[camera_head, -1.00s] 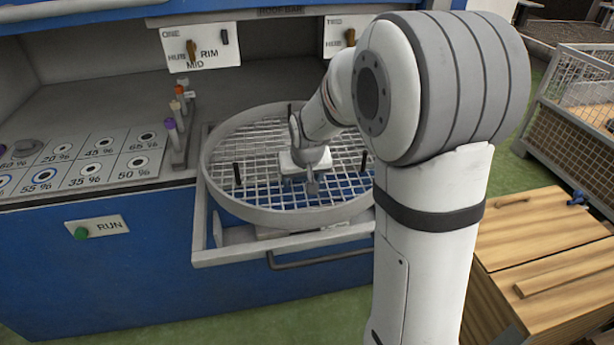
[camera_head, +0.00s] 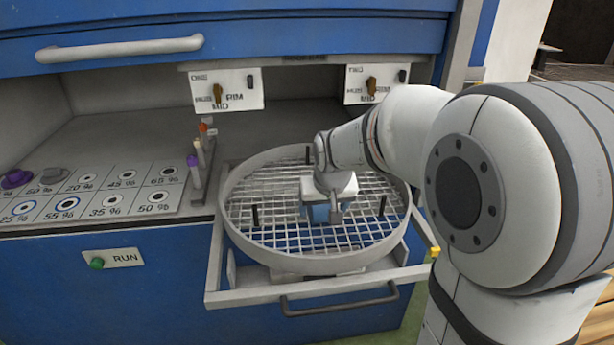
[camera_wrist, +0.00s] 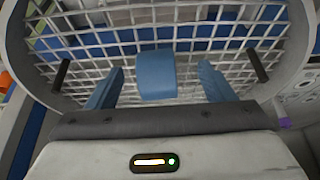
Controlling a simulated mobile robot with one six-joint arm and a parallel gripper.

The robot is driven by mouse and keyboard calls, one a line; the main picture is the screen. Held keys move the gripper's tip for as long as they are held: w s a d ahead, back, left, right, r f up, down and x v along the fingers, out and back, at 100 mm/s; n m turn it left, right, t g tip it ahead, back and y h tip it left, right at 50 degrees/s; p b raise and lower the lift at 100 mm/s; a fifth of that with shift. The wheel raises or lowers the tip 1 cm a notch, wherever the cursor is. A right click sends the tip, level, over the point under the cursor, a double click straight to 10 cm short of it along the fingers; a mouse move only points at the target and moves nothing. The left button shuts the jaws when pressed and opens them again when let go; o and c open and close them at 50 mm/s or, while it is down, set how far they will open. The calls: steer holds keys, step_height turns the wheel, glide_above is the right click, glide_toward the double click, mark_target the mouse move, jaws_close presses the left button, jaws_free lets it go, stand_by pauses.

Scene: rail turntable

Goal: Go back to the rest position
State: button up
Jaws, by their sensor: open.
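My gripper (camera_head: 322,212) hangs over the round mesh turntable (camera_head: 240,243), whose grey rim and wire grid show. In the wrist view my gripper (camera_wrist: 161,70) has its two blue fingers spread apart, with mesh behind them. A third blue piece shows between the fingers; I cannot tell whether it is part of the gripper. No other thing shows held. The arm comes in from the right and hides the turntable's right back part.
The turntable sits on a pulled-out drawer with a bar handle (camera_head: 340,300). Black pegs stand on the mesh. Two dial panels (camera_head: 227,90) hang behind. Coloured-top sticks (camera_head: 195,172), a percentage board (camera_head: 100,192) and a green RUN button (camera_head: 97,263) are to the left.

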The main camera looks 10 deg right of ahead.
steer(key=s+d+r+g+p, duration=0.1)
steer(key=s+r+p, duration=0.2)
steer(key=s, duration=0.8)
steer(key=s+r+g+p, duration=0.1)
steer(key=s+r+p, duration=0.3)
steer(key=s, duration=0.7)
steer(key=shift+s+d, duration=0.15)
steer(key=shift+d, duration=0.25)
